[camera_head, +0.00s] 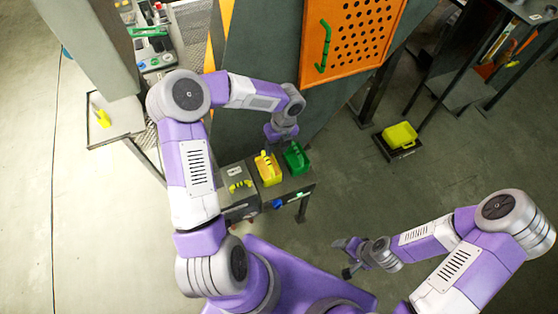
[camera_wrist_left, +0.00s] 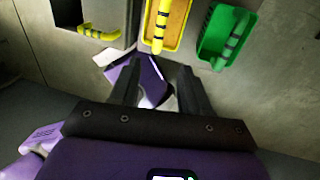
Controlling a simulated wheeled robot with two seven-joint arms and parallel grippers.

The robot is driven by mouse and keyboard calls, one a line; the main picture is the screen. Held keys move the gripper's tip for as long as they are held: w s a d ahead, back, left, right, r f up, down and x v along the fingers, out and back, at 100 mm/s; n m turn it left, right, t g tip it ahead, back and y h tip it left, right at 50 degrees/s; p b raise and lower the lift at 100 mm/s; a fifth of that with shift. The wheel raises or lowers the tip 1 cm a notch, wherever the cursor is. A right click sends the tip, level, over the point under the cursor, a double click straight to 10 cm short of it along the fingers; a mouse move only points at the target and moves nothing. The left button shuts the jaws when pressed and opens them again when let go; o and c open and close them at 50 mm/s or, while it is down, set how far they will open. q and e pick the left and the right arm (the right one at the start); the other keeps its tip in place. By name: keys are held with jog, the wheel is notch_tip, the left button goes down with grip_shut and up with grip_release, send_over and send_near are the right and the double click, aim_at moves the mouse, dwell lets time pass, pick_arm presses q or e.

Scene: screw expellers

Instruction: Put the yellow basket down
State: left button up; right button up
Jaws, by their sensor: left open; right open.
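A yellow basket (camera_head: 268,170) sits upright on the dark stand beside a green basket (camera_head: 296,159). In the left wrist view the yellow basket (camera_wrist_left: 172,28) is at the top centre, its yellow-and-black handle (camera_wrist_left: 160,22) upright; the green basket (camera_wrist_left: 228,38) is right of it. My left gripper (camera_wrist_left: 158,88) is open and empty, its fingers apart from the yellow basket. In the head view it (camera_head: 270,148) hangs close above the baskets, its fingertips partly hard to see. My right gripper (camera_head: 343,257) is open and empty, low and away from the stand.
A grey box with a yellow lever (camera_head: 240,186) adjoins the stand (camera_head: 292,190) on the left. An orange perforated panel (camera_head: 350,40) is behind. Another yellow container (camera_head: 400,135) rests on a low black platform at right. Floor around my right arm is clear.

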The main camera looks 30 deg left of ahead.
pick_arm(q)
jog(key=s+d+f+n+h, duration=0.3)
jog(key=s+d+f+n, duration=0.15)
jog(key=d, duration=0.25)
jog(key=s+d+f+n+h, duration=0.3)
jog(key=s+d+f+n, duration=0.15)
jog(key=d+n, duration=0.2)
jog(key=s+f+n+t, duration=0.2)
jog(key=s+f+n, duration=0.4)
jog(key=n, duration=1.1)
jog(key=shift+s+d+f+n+y, duration=0.3)
jog(key=shift+s+d+f, duration=0.1)
jog(key=shift+s, duration=0.55)
